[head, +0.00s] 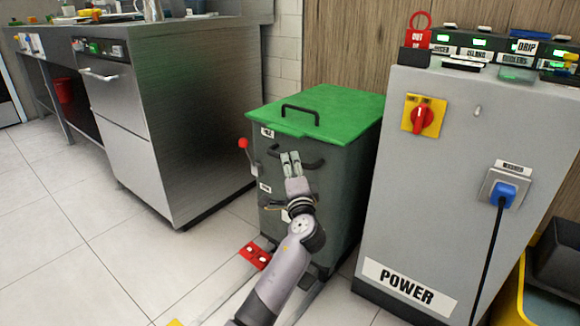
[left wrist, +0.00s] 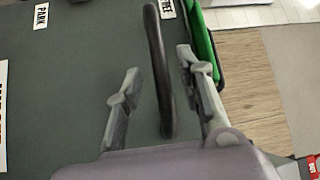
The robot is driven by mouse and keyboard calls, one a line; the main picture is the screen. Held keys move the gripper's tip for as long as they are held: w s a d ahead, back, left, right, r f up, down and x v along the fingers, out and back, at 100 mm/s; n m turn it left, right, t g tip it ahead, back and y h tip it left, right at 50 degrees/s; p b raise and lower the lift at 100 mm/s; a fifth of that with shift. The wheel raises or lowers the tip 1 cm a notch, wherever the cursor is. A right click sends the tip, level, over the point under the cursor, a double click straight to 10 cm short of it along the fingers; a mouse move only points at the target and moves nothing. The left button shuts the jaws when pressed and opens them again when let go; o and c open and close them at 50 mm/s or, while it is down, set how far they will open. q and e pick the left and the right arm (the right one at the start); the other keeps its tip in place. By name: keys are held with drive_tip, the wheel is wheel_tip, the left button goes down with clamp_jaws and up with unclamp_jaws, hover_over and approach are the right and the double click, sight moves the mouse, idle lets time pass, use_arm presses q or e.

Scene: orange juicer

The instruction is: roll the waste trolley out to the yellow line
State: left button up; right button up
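The waste trolley (head: 335,190) is a dark grey bin with a green lid (head: 330,108). It stands between the steel counter and the power cabinet. A black bar handle (head: 312,163) crosses its front; the handle also shows in the left wrist view (left wrist: 160,75). My left gripper (head: 290,157) is at this handle. In the left wrist view my left gripper (left wrist: 158,65) is open, with the bar between its spread fingers and a gap visible on both sides. A small yellow patch (head: 175,322) shows at the bottom edge; I cannot tell if it is the yellow line. My right gripper is out of view.
A red-knobbed lever (head: 243,144) is on the trolley's left side. A red block (head: 255,255) is on the floor before it. The steel counter (head: 165,130) and grey power cabinet (head: 430,190) flank the trolley. Tiled floor (head: 80,240) at left front is clear.

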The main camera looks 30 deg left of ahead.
sight(290, 158)
use_arm(q)
drive_tip(key=shift+b+x, duration=0.35)
drive_tip(key=shift+x, duration=1.35)
clamp_jaws()
